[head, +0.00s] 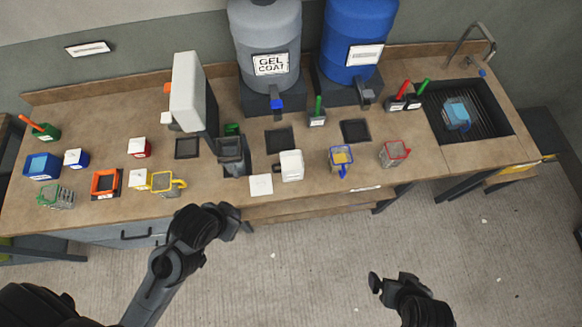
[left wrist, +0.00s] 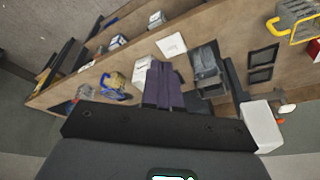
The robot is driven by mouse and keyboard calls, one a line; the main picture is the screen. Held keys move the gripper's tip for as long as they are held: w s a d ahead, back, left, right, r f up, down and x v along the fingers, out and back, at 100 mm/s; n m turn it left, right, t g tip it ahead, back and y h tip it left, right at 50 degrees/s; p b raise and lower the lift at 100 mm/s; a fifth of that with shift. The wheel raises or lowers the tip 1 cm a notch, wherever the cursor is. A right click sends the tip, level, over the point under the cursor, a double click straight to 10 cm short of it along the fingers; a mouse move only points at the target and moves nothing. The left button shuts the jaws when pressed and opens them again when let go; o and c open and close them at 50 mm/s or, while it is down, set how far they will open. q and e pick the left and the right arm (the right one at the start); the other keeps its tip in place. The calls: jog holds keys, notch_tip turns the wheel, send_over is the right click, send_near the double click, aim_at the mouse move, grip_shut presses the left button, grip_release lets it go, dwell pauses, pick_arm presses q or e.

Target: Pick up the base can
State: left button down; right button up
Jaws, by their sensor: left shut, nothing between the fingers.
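No readable label marks a base can. A white can-like container (head: 291,165) with a dark handle stands near the counter's front edge, right of a flat white card (head: 261,184); which container is the base can I cannot tell. My left gripper (head: 243,225) is shut and empty, in front of the counter and left of that container. In the left wrist view the closed fingers (left wrist: 163,85) overlap the view of the counter, with the white container (left wrist: 142,66) just left of them. My right gripper (head: 388,284) is over the floor, well away from the counter; its jaw opening is unclear.
A grey gel coat drum (head: 265,35) and a blue drum (head: 357,45) stand at the back. A grey dispenser vessel (head: 232,150), a blue-framed cup (head: 341,158) and a red-framed cup (head: 394,152) flank the white container. A sink (head: 485,120) is at right.

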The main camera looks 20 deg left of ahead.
dwell(0.4)
pick_arm(q)
jog(key=c, duration=1.6)
grip_release()
jog(key=o, duration=1.6)
jog(key=shift+d, duration=0.1)
